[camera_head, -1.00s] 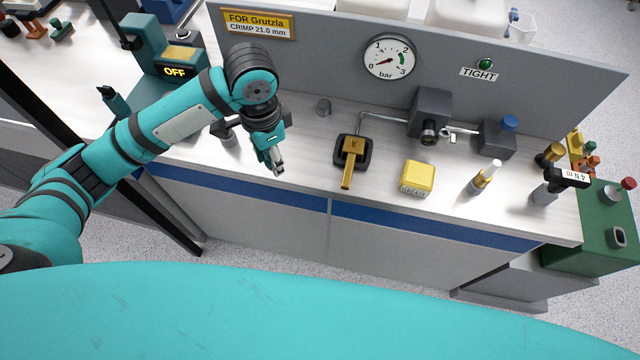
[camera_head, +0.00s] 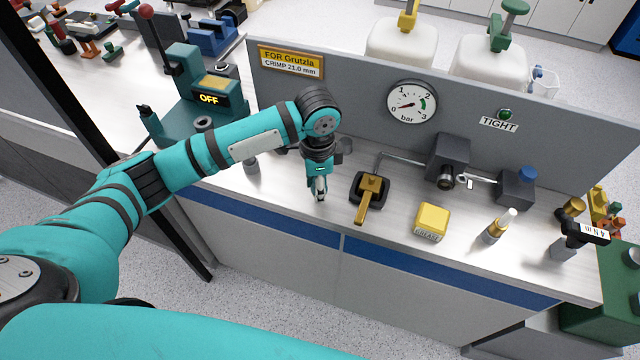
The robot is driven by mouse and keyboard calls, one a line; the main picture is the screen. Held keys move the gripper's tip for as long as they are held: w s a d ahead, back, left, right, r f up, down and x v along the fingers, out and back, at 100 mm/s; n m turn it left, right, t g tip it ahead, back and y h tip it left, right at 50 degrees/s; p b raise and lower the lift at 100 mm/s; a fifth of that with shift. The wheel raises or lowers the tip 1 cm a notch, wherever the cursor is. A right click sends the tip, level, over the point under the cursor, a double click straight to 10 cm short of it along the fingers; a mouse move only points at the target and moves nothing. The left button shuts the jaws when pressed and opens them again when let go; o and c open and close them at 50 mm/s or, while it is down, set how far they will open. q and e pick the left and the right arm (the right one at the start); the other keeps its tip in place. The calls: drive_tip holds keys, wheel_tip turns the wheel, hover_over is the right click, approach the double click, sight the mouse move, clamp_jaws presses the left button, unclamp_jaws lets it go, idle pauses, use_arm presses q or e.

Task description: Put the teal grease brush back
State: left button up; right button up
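My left gripper (camera_head: 319,189) points down over the front part of the bench, just left of the black pad with the brass-coloured lever. Its fingers look close together; I cannot tell whether anything thin is between them. I cannot make out a teal grease brush for certain. A yellow grease block or tin (camera_head: 433,219) with a "GREASE" label sits on the bench right of the lever. An upright piece with a white tip and gold band (camera_head: 499,226) stands right of it. My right gripper is not in view.
A brass-coloured lever (camera_head: 368,199) on a black pad is close beside my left gripper. A grey panel with a gauge (camera_head: 412,103) rises behind. A torque tool (camera_head: 580,235) stands at the right end. A teal press (camera_head: 190,105) reading "OFF" stands left.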

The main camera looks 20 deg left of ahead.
use_arm(q)
drive_tip(key=shift+w+a, duration=0.1)
drive_tip(key=shift+w, duration=0.75)
drive_tip(key=shift+w+f, duration=0.25)
wheel_tip(320, 180, down, 2)
drive_tip(key=shift+f+p, duration=0.2)
drive_tip(key=shift+p, duration=0.5)
drive_tip(key=shift+f, duration=0.4)
drive_tip(key=shift+f, duration=0.1)
drive_tip(key=o, duration=1.1)
wheel_tip(320, 180, up, 12)
drive_tip(key=b, duration=0.1)
drive_tip(key=shift+b, duration=0.4)
